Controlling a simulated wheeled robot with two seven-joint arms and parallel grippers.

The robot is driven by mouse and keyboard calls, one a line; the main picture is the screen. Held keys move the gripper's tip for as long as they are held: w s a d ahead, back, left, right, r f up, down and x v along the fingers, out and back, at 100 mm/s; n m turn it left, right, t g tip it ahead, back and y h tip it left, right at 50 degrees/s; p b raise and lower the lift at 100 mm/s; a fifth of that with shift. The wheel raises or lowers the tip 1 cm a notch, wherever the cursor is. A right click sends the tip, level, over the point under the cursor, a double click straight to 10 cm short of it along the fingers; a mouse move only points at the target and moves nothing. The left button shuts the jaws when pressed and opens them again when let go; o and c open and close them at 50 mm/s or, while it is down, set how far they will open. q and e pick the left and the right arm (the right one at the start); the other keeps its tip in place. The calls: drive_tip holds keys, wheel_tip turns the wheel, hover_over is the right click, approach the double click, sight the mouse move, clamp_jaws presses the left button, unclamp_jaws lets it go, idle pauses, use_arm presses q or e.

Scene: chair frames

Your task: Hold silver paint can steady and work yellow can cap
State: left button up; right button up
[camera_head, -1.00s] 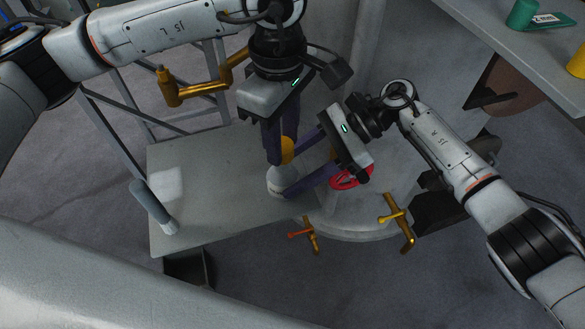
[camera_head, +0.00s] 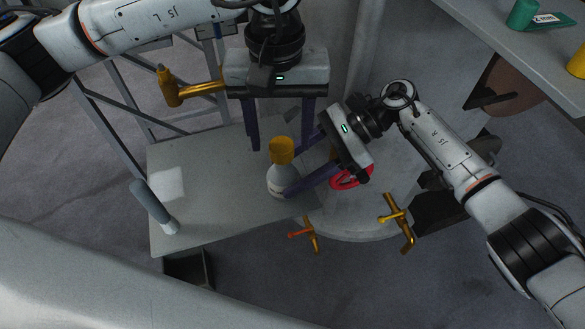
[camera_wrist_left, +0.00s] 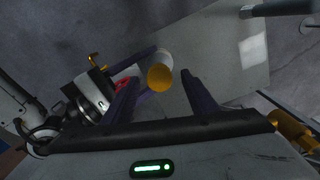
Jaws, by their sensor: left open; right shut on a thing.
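The silver paint can (camera_head: 279,181) stands upright on the grey table (camera_head: 210,215), with its yellow cap (camera_head: 281,151) on top. My right gripper (camera_head: 285,178) comes in from the right and is shut on the can's body. My left gripper (camera_head: 281,142) is open and empty, its two fingers spread wide behind and above the can in the head view. In the left wrist view the yellow cap (camera_wrist_left: 160,77) shows from above, beyond and between the open left fingers (camera_wrist_left: 155,88), apart from them.
A grey-handled tool (camera_head: 153,206) lies at the table's left. A red handwheel (camera_head: 352,177) and brass valve handles (camera_head: 397,220) sit at the right by a round grey base. A bench (camera_head: 500,40) at the upper right holds green and yellow items. The table's left middle is clear.

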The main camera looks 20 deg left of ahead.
use_arm(q)
wheel_tip(320, 180, up, 10)
drive_tip(key=shift+r, duration=0.2)
use_arm(e)
drive_tip(key=shift+d+f, duration=0.15)
drive_tip(key=shift+f, duration=0.15)
drive_tip(key=o, duration=1.7)
drive_tip(key=shift+o, duration=0.6)
drive_tip(key=shift+r, duration=0.15)
drive_tip(key=shift+r, duration=0.1)
drive_tip(key=v, duration=1.2)
